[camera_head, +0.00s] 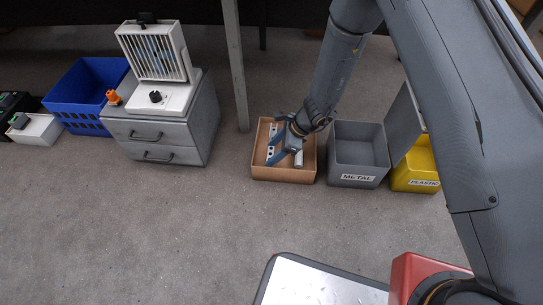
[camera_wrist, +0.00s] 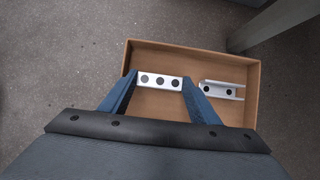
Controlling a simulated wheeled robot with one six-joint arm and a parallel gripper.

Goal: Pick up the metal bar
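Two short silver metal bars with dark holes lie in an open brown cardboard box (camera_wrist: 190,52). One metal bar (camera_wrist: 160,81) spans the gap between my fingertips in the wrist view; the other metal bar (camera_wrist: 222,90) lies to its right, outside my fingers. My gripper (camera_wrist: 160,77) is open, its blue fingers wide apart at the two ends of the first bar. I cannot tell whether they touch it. In the head view my gripper (camera_head: 273,141) reaches down into the box (camera_head: 283,174), partly hiding the bars.
A grey bin labelled METAL (camera_head: 357,168) stands right of the box, then a yellow PLASTIC bin (camera_head: 415,172) with a grey panel beside it. A table leg (camera_head: 236,70) rises behind the box.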

